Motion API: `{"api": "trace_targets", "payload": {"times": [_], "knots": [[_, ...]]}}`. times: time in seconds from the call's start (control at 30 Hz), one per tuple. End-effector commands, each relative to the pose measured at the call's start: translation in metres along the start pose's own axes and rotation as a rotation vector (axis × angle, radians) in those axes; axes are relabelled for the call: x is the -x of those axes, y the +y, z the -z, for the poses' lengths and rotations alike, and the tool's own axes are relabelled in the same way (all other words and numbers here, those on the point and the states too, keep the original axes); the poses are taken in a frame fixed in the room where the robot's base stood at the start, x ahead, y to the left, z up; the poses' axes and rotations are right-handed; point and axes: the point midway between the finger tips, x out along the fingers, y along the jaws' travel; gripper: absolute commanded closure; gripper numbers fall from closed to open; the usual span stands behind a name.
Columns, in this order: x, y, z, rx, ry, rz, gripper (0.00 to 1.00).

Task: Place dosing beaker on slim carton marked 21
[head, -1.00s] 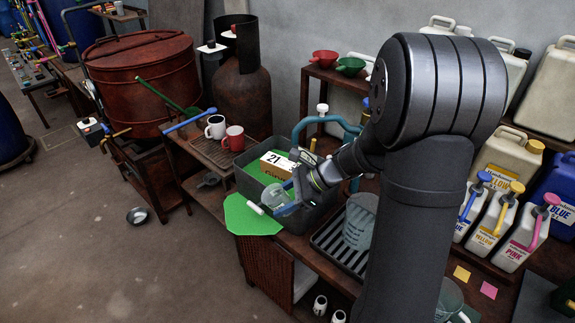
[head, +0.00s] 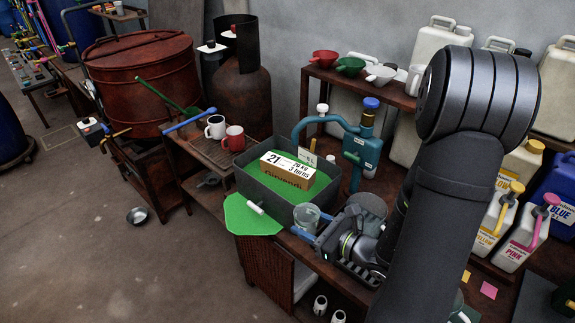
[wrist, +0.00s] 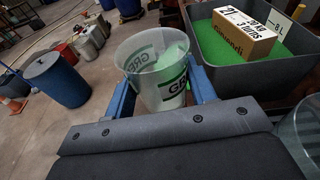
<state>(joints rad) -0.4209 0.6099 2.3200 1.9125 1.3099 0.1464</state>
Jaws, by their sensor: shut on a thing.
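My gripper (head: 306,228) is shut on a clear beaker (head: 306,214), just outside the right front corner of the grey bin (head: 266,210). In the wrist view the beaker (wrist: 150,62) stands between the blue fingers of my gripper (wrist: 163,95), with green lettering starting "GRE" on its wall. The slim carton marked 21 (head: 288,170) is brown with a white top and lies on the green surface inside the bin. It also shows in the wrist view (wrist: 240,36), to the right of the beaker. Whether the beaker holds anything cannot be told.
A blue pump fixture (head: 362,147) stands right of the bin. A green sheet (head: 250,215) with a white cylinder lies at the bin's front. Two mugs (head: 234,138) stand on a slatted board to the left. A larger clear vessel (head: 371,205) stands behind my gripper.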

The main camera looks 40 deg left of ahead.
Motion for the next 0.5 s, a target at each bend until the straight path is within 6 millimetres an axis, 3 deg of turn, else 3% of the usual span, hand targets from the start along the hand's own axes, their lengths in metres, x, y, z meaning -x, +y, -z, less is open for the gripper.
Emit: {"api": "trace_targets", "payload": {"times": [0.1, 0.33, 0.5], "knots": [[-0.003, 0.001, 0.014, -0.006, -0.01, -0.001, 0.76], [-0.008, -0.002, 0.023, -0.001, -0.022, -0.001, 0.76], [-0.034, -0.025, 0.02, 0.004, -0.024, -0.003, 0.76]]}}
